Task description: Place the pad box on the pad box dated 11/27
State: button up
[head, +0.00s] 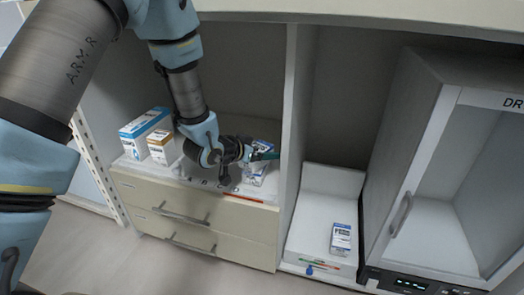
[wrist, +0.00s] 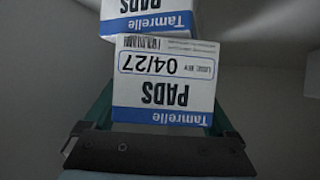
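A white and blue pad box marked 04/27 (wrist: 165,85) sits between the two teal fingers of my gripper (wrist: 165,118), which look closed on its sides. Its lettering is upside down in the wrist view. In the head view my gripper (head: 262,156) is at the right end of the left bay, with the held box (head: 262,146) partly hidden by a finger. A second pad box (wrist: 150,15) lies directly under it, also seen in the head view (head: 254,177). Its date is out of frame. I cannot tell whether the boxes touch.
A blue-and-white box (head: 146,128) and a smaller orange-and-white box (head: 161,147) stand left on the counter. An upright divider (head: 290,130) is close right of my gripper. Beyond it, another small blue-and-white box (head: 341,238) rests on a white unit (head: 310,222), beside a glass-fronted cabinet (head: 420,170).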

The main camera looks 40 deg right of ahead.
jog(key=shift+o, duration=0.6)
jog(key=shift+r, duration=0.1)
jog(key=shift+a+r, duration=0.15)
jog(key=shift+r, duration=0.05)
jog(key=p+v, duration=0.2)
jog(key=v, duration=0.9)
jog(key=shift+a+p, duration=0.3)
jog(key=shift+p, duration=0.1)
jog(key=shift+r, duration=0.1)
